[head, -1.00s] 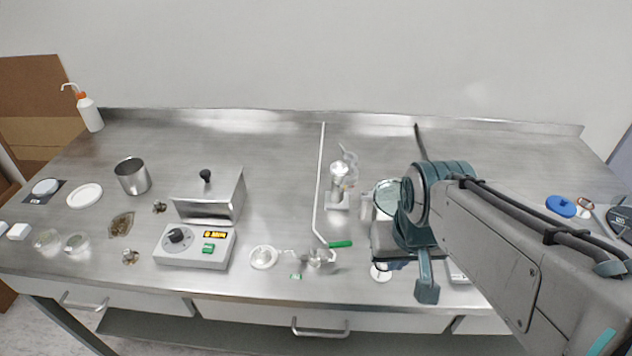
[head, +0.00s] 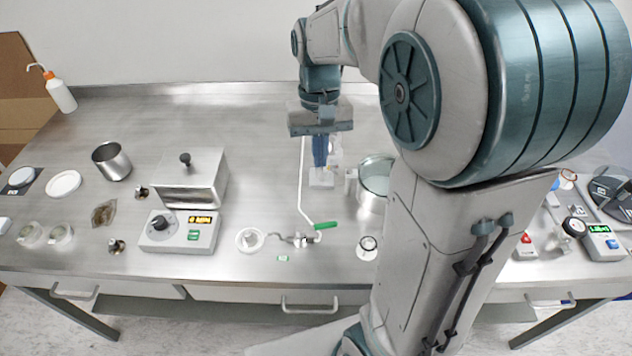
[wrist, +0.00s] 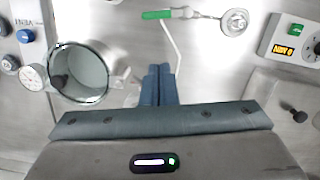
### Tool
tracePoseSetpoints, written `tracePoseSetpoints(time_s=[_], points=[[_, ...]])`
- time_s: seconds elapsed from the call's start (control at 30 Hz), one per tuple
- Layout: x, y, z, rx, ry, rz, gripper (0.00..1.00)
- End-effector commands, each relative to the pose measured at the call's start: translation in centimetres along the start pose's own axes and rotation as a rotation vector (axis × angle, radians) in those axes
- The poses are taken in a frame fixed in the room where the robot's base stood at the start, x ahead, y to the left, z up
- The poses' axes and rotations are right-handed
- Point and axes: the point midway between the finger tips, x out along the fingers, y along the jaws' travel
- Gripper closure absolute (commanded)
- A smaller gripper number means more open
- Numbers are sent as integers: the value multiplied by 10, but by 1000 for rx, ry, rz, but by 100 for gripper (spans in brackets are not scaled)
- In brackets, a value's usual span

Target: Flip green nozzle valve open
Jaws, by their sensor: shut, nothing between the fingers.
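The green valve handle (head: 326,225) lies near the front middle of the steel bench. It joins a small metal valve fitting (head: 300,240) and a thin bent white tube (head: 304,190). In the wrist view the green handle (wrist: 156,14) is at the top edge, beyond my fingertips. My gripper (head: 320,163) points down over the bench, farther back than the handle and apart from it. Its blue fingers (wrist: 158,70) are together and empty. The fingers partly hide a small glass-and-metal piece (head: 322,178) behind them.
A round clear-topped metal vessel (head: 373,190) stands just right of my gripper. A hotplate-like box with a dial (head: 180,232) and a lidded metal box (head: 190,178) stand left. A white round fitting (head: 250,240) lies left of the valve. Open bench lies left of the tube.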

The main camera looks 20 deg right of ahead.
Motion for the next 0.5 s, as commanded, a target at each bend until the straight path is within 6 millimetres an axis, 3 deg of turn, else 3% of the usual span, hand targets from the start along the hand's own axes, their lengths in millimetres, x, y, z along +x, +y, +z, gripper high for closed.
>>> tracePoseSetpoints(time_s=[0.27, 0.5], points=[[4, -1, -13, 10, -49, 15, 100], [46, 0, -10, 11, -52, 15, 100]])
